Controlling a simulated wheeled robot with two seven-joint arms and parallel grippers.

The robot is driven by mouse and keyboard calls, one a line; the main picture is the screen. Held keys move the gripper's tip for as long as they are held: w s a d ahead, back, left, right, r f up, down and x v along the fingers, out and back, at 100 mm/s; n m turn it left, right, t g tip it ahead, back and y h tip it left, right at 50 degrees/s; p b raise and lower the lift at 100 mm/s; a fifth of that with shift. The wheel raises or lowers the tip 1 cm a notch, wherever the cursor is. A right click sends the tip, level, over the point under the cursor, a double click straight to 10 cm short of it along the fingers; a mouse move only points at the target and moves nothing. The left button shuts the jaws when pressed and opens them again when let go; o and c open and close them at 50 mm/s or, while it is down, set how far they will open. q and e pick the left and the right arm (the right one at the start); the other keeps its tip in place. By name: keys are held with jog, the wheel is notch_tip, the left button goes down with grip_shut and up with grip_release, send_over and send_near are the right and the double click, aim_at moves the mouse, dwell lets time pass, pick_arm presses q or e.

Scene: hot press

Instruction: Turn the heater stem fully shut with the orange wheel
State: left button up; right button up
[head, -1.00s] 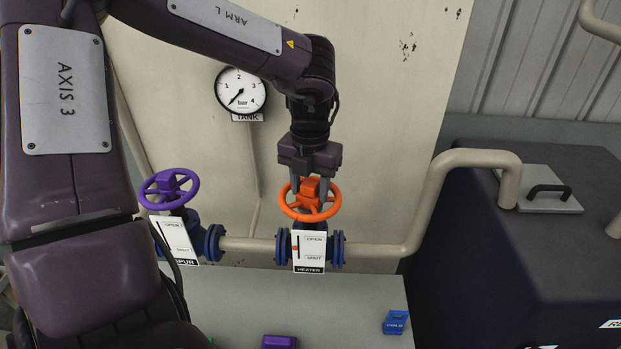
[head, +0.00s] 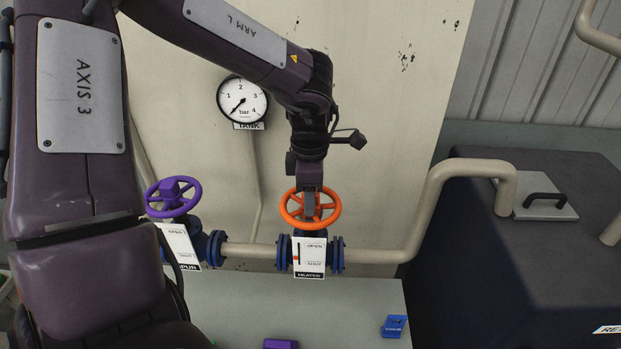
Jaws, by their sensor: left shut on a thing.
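The orange wheel (head: 334,216) sits on top of the heater valve, in the middle of the head view. The white HEATER plate (head: 311,256) hangs below it, with OPEN above and SHUT below. A small red mark (head: 296,258) on its left side stands between the two words, closer to SHUT. My left gripper (head: 310,206) points down from above and is shut on the hub of the orange wheel. It is seen edge-on, so one finger hides the other and part of the hub. My right gripper is not in view.
A purple wheel (head: 173,197) on the SPUR valve stands to the left, close to my arm. A TANK gauge (head: 242,101) is on the wall behind. A beige pipe (head: 432,205) rises at right to a dark tank (head: 540,260). Blue and purple pieces lie on the grey surface below.

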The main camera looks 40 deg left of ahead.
pick_arm(q)
jog(key=m, duration=0.4)
jog(key=shift+w+r+m+p, duration=0.1)
jog(key=shift+m+p, duration=0.3)
jog(key=shift+m, duration=0.8)
jog(key=shift+m, duration=0.6)
jog(key=m+p, duration=0.1)
jog(key=m, duration=0.3)
jog(key=shift+m, duration=0.3)
jog(key=m, duration=0.3)
jog(key=shift+d, duration=0.1)
